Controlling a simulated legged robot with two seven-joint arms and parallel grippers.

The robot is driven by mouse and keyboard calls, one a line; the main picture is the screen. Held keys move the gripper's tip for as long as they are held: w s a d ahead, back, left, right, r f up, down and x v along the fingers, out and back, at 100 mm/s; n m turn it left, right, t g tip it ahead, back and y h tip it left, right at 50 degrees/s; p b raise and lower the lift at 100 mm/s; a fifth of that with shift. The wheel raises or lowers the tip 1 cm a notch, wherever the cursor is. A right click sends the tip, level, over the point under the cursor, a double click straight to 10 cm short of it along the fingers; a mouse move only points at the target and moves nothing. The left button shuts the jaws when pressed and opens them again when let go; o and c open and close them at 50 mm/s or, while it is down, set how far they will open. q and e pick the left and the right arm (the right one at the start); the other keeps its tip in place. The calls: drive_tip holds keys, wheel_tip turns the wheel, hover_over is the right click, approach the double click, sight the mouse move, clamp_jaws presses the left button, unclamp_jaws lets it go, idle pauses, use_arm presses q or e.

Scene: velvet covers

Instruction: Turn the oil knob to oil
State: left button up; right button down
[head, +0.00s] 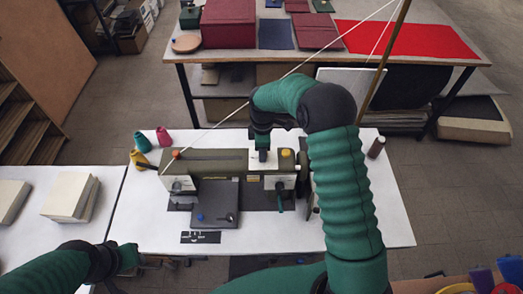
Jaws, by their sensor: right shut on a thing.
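A dark green sewing machine (216,163) stands on a white table. My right arm arches over it, and my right gripper (262,157) points down at the machine's top. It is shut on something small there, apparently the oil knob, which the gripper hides. The knob's setting and markings cannot be read. An orange knob (286,153) sits just right of the gripper, and a red-orange one (176,154) is at the left end. My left gripper (130,258) is low at the left, by the table's front edge, apart from the machine; its fingers are too small to judge.
Thread cones (143,142) stand at the table's back left. A dark bottle (376,147) stands at the right, past my arm. A thread runs up to a slanting pole (385,55). Pale stacked blocks (70,195) lie on the left table. The white tabletop in front (270,235) is mostly clear.

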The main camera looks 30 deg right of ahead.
drive_tip(key=n, duration=0.2)
drive_tip(key=n+p, duration=0.1)
drive_tip(key=n, duration=0.2)
drive_tip(key=shift+d+r+n, duration=0.2)
drive_tip(key=shift+n, duration=0.1)
drive_tip(key=n+p, duration=0.1)
drive_tip(key=n, duration=0.3)
drive_tip(key=shift+w+n, duration=0.1)
drive_tip(key=shift+n, duration=0.2)
drive_tip(key=shift+p, duration=0.3)
drive_tip(key=c, duration=1.3)
unclamp_jaws()
drive_tip(key=shift+o, duration=1.1)
drive_tip(key=shift+d+f, duration=0.1)
drive_tip(key=shift+f, duration=0.05)
wheel_tip(320, 180, up, 17)
drive_tip(key=b, duration=0.3)
drive_tip(key=shift+f+b, duration=0.15)
drive_tip(key=shift+b, duration=0.15)
